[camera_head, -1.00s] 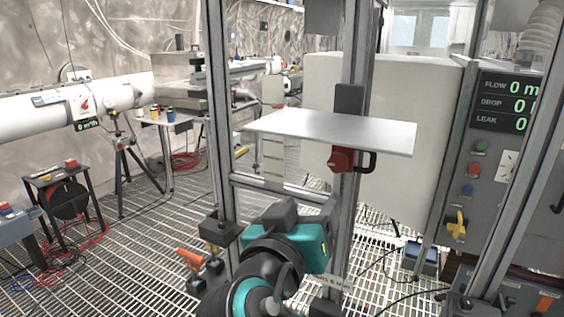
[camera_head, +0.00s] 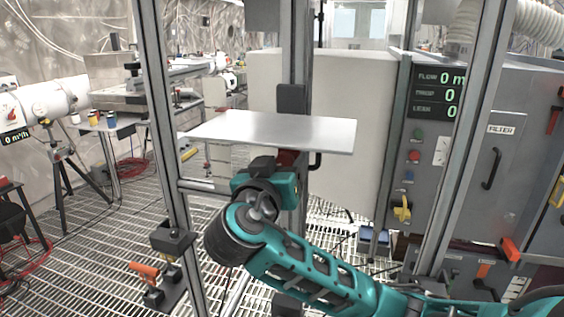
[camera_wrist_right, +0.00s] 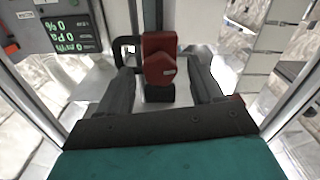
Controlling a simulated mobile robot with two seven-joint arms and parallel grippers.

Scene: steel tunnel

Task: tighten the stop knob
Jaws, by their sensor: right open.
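The red stop knob (camera_head: 287,158) sits on the upright post just under a white plate (camera_head: 272,131). In the head view it is largely hidden behind my right gripper (camera_head: 266,166). In the right wrist view the red knob (camera_wrist_right: 160,70) faces me, with a black loop handle (camera_wrist_right: 124,50) beside it on the left. My right gripper (camera_wrist_right: 160,78) is open, with one dark finger on each side of the knob. Gaps show between the fingers and the knob, and I see no grip on it. My left gripper is not in view.
A metal frame with uprights (camera_head: 160,120) surrounds the plate. A grey control panel (camera_head: 428,150) with displays and a yellow handle stands to the right. An orange-handled clamp (camera_head: 145,270) is at lower left. The floor is open grating.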

